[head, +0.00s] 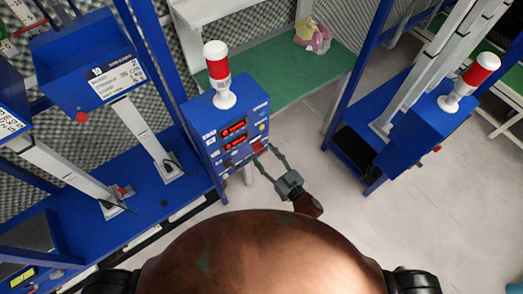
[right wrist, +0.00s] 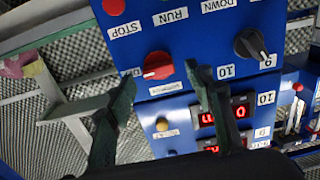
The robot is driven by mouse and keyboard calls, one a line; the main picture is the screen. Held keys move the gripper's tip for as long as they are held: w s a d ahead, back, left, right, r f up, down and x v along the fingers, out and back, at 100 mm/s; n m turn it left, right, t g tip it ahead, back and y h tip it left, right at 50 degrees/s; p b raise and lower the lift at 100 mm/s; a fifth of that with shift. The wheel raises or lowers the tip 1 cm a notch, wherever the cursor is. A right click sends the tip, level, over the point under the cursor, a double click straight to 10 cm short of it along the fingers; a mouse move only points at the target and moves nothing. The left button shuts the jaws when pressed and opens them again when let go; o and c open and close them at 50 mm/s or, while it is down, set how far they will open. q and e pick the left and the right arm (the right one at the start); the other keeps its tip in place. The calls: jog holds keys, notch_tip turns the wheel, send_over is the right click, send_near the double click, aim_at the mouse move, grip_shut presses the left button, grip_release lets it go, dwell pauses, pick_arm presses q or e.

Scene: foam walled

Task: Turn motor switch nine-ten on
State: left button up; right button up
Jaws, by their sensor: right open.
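The blue control box (head: 225,125) stands at the centre of the head view, with a red-and-white lamp on top. In the right wrist view, which shows the panel upside down, a red rotary switch (right wrist: 158,65) has a small label, too small to read. A black knob (right wrist: 250,42) sits right of it, between labels 9 and 10. My right gripper (head: 264,152) is open in front of the panel's lower right. In the right wrist view its fingers (right wrist: 160,78) are spread on either side of the red switch; I cannot tell whether they touch. My left gripper is not in view.
A red STOP button (right wrist: 114,7) and RUN and DOWN labels are near the knobs. Two red displays (right wrist: 207,118) are lit. Blue test frames stand left and right. A green bench top (head: 290,80) is behind. Clear floor (head: 400,230) lies at right.

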aim_at(259, 148)
jog(key=shift+x, duration=0.95)
jog(key=shift+w+a, duration=0.1)
jog(key=c, duration=0.8)
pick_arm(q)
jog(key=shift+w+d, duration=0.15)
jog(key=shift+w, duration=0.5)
pick_arm(e)
jog(key=c, duration=0.4)
